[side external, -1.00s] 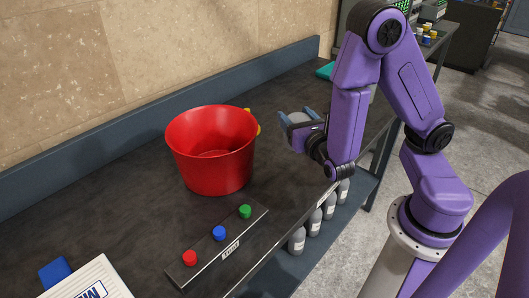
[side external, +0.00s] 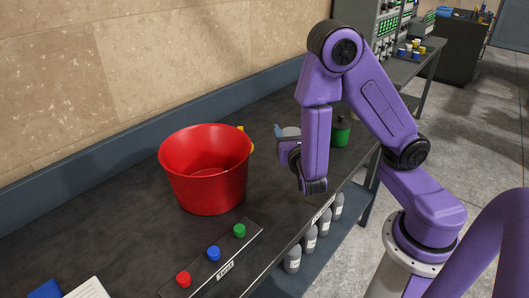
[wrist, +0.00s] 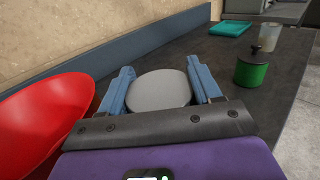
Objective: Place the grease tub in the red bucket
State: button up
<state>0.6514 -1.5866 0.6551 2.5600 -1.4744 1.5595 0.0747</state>
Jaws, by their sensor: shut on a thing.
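The red bucket (side external: 207,180) stands upright on the dark bench, left of my gripper in the side view. It also shows at the left edge of the wrist view (wrist: 40,125). My gripper (wrist: 160,85) is shut on a round grey-lidded tub, which I take as the grease tub (wrist: 158,90). In the side view the tub (side external: 291,131) shows only in part behind my wrist, just right of the bucket and apart from it. The tub's lower part is hidden.
A green container with a dark top (side external: 340,131) stands on the bench to the right; it also shows in the wrist view (wrist: 251,72). A button panel (side external: 213,255) lies in front of the bucket. A teal cloth-like item (wrist: 230,28) lies farther back.

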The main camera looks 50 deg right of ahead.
jog(key=shift+w+d+f, duration=0.2)
jog(key=shift+w+f, duration=1.4)
jog(key=shift+f, duration=0.25)
jog(key=shift+w+d+f, duration=0.2)
jog(key=shift+w+f, duration=1.4)
jog(key=shift+f, duration=0.25)
jog(key=shift+w+d+f, duration=0.2)
jog(key=shift+w+f, duration=1.4)
jog(key=shift+f, duration=0.25)
jog(key=shift+f, duration=0.1)
jog(key=o, duration=1)
jog(key=shift+o, duration=0.2)
